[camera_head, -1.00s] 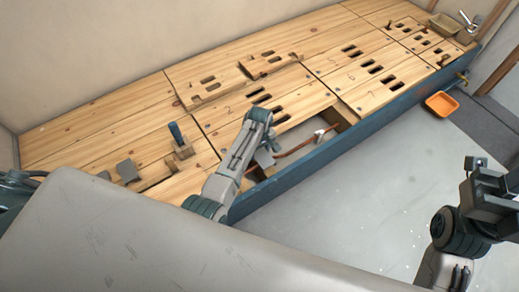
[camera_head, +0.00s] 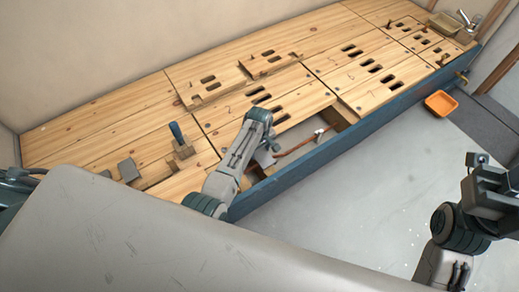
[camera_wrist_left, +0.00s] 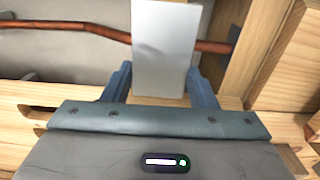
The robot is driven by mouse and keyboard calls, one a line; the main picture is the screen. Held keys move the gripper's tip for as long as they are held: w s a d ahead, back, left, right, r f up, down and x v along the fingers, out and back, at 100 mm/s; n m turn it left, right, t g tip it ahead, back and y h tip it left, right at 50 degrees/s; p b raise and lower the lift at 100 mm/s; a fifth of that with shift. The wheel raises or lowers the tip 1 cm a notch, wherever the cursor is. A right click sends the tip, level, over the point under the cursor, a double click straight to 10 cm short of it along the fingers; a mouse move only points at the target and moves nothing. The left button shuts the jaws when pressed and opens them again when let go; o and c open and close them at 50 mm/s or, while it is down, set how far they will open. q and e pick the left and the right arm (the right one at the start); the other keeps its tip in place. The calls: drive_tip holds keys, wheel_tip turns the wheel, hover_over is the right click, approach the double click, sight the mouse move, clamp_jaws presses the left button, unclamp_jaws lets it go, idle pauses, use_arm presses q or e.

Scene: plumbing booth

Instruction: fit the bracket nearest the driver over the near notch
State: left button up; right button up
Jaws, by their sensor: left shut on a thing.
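My left gripper (camera_head: 265,154) reaches down over the opening at the bench's near edge. In the left wrist view, its blue fingers (camera_wrist_left: 162,88) are shut on a flat light-grey bracket (camera_wrist_left: 166,45). The held bracket also shows in the head view (camera_head: 264,158). It lies in front of the copper pipe (camera_wrist_left: 80,29), which reappears to its right beside a wooden joist (camera_wrist_left: 240,75). The bracket hides any notch behind it; I cannot tell whether it touches the pipe or wood. The driver (camera_head: 176,131) has a blue handle and leans in a wooden block. My right gripper's jaws are out of view.
A grey piece (camera_head: 128,170) lies on the boards left of the driver. A small pale piece (camera_head: 319,133) sits by the pipe farther right. The blue bench rail (camera_head: 300,165) borders the opening.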

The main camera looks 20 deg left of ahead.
sight(260, 152)
use_arm(q)
drive_tip(key=shift+f, duration=0.2)
drive_tip(key=shift+f, duration=0.35)
drive_tip(key=shift+f+b, duration=0.35)
drive_tip(key=shift+f, duration=0.7)
drive_tip(key=shift+r, duration=0.1)
drive_tip(key=shift+f, duration=0.3)
idle(0.4)
drive_tip(key=o, duration=1.1)
drive_tip(key=shift+o, duration=0.2)
